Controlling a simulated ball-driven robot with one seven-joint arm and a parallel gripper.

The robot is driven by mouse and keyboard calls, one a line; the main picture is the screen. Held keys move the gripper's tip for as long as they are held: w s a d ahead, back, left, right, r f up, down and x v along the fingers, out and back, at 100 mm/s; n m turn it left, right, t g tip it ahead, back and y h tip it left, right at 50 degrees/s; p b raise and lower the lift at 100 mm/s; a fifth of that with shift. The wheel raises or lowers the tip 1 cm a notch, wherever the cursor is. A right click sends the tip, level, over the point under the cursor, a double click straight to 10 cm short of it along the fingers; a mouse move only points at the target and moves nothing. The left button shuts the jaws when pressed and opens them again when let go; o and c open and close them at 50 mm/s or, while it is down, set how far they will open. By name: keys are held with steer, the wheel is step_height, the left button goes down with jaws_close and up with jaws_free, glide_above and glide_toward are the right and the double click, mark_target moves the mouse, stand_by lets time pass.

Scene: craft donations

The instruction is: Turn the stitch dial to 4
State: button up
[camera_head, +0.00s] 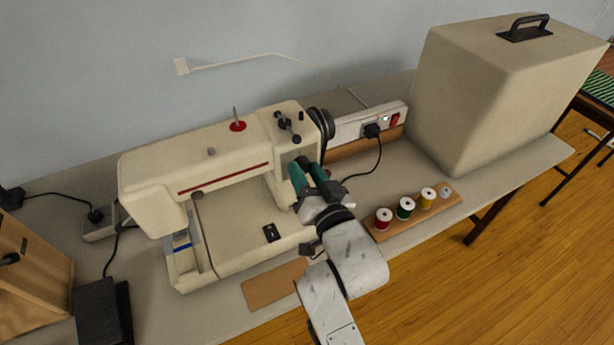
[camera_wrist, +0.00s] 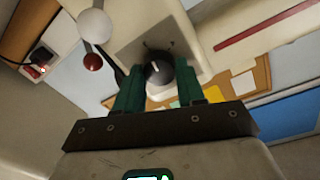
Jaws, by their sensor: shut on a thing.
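The cream sewing machine (camera_head: 225,165) stands on the table with a red stripe along its arm. The stitch dial (camera_wrist: 158,70) is a dark round knob with a pale pointer line, set in a light plate on the machine's pillar. My gripper (camera_wrist: 158,84) is shut on the dial, one green finger on each side of it. In the head view my gripper (camera_head: 310,172) reaches the front of the pillar and hides the dial. No numbers around the dial can be read in either view.
A lever with a white knob (camera_wrist: 94,26) and a red knob (camera_wrist: 92,62) are beside the dial. Thread spools (camera_head: 405,208) stand on a wooden strip at right. A beige cover (camera_head: 490,90) stands behind them. A black cable hangs near my gripper.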

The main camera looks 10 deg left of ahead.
steer(key=m, duration=0.5)
steer(key=shift+f, duration=0.15)
steer(key=shift+m+g+p, duration=0.4)
steer(key=shift+m+p, duration=0.3)
steer(key=shift+m, duration=1.5)
steer(key=o, duration=1)
steer(key=shift+o, duration=0.2)
steer(key=f+b+v, duration=0.1)
steer(key=v, duration=0.9)
steer(key=shift+s+d+r, duration=0.3)
steer(key=shift+d+r, duration=0.05)
steer(key=shift+r, duration=0.15)
